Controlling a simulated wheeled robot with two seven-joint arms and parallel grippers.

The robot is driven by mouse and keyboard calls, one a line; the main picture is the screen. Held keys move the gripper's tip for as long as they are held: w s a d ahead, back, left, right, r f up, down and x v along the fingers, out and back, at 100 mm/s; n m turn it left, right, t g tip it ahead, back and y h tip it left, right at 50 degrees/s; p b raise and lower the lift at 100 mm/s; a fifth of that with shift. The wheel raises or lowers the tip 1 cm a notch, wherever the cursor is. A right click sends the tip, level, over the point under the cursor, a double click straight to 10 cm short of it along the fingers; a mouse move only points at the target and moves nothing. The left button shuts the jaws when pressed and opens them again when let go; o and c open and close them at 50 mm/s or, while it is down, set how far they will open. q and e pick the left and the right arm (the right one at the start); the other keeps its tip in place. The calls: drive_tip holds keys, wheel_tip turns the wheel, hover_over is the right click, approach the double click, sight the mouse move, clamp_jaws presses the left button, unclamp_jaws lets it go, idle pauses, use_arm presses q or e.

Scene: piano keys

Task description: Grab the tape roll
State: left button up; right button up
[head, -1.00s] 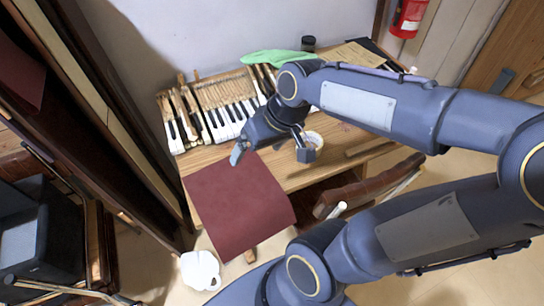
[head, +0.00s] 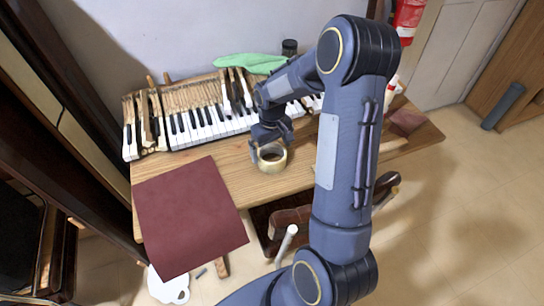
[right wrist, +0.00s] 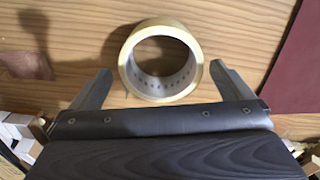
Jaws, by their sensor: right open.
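The tape roll (head: 271,165) lies flat on the wooden table, between the piano keys and the table's front edge. It is a pale yellow ring with a light inner core. My right gripper (head: 270,143) is at the roll in the head view. In the right wrist view the open right gripper (right wrist: 160,73) has one finger on each side of the tape roll (right wrist: 127,62), with small gaps between fingers and ring. Nothing is held. My left gripper is not in view.
Piano keys (head: 205,122) line the table (head: 225,165) behind the roll. A dark red cloth (head: 190,215) hangs over the front left edge. A green cloth (head: 250,63) and a dark jar (head: 290,47) are at the back. Bare wood lies around the roll.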

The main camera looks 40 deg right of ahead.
drive_tip(key=shift+w+f, duration=0.15)
drive_tip(key=shift+f, duration=1.25)
drive_tip(key=c, duration=0.9)
drive_tip(key=shift+r, duration=0.15)
